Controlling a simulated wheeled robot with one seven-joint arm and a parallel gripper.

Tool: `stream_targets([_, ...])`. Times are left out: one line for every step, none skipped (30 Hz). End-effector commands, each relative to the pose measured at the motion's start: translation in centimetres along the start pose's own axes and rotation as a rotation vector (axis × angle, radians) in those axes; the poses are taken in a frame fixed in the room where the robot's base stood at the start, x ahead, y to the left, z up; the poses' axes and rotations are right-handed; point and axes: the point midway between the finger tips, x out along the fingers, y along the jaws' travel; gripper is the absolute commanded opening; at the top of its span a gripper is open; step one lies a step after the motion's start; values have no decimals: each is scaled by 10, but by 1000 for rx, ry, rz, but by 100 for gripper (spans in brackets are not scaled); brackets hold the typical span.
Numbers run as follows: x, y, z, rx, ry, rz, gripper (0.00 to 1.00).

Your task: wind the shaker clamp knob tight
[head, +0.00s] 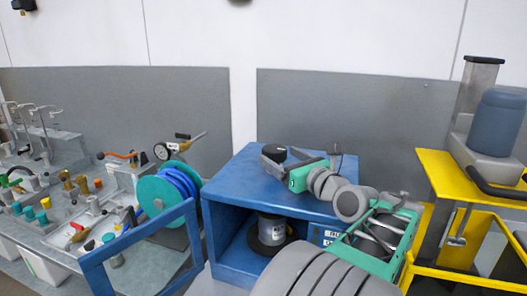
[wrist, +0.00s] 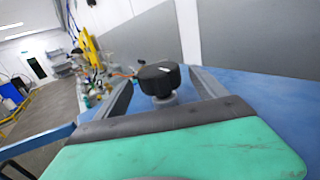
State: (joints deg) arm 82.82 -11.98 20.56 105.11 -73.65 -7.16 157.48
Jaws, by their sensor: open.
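The black round clamp knob (head: 274,150) stands on top of the blue shaker cabinet (head: 225,210). In the wrist view the knob (wrist: 158,75) sits on a short grey stem above the blue top. My gripper (head: 280,157) is open just over the cabinet top, at the knob. In the wrist view my gripper's (wrist: 162,78) two fingers reach out on either side of the knob, with visible gaps. I cannot tell how far the tips reach past it. A grey can (head: 270,229) stands on a dark round base inside the cabinet's open front.
A bench (head: 60,235) with valves and fittings and a teal reel of blue hose (head: 172,195) lie left. A blue frame (head: 140,245) stands in front of them. A yellow stand (head: 445,165) with a blue-grey drum (head: 497,122) is at right. The cabinet top around the knob is largely clear.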

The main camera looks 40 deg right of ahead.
Motion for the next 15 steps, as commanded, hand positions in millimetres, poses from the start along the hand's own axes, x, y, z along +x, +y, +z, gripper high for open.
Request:
stream_targets([10, 2, 2, 0, 0, 6, 81])
stream_targets([16, 3, 2, 0, 0, 7, 81])
stream_targets([24, 3, 2, 1, 2, 8, 81])
stream_targets([31, 3, 2, 0, 1, 8, 81])
stream_targets([37, 3, 2, -1, 1, 7, 81])
stream_targets([44, 3, 2, 0, 2, 6, 81])
stream_targets([49, 3, 2, 0, 2, 7, 81])
stream_targets([54, 2, 2, -1, 2, 5, 81])
stream_targets([58, 2, 2, -1, 1, 4, 81])
stream_targets([61, 2, 1, 0, 1, 4, 81])
stream_targets([64, 1, 1, 0, 2, 2, 81])
stream_targets([65, 1, 0, -1, 2, 1, 81])
stream_targets([66, 1, 0, -1, 2, 0, 81])
stream_targets([67, 0, 0, -2, 1, 0, 81])
stream_targets([66, 0, 0, -2, 1, -1, 81])
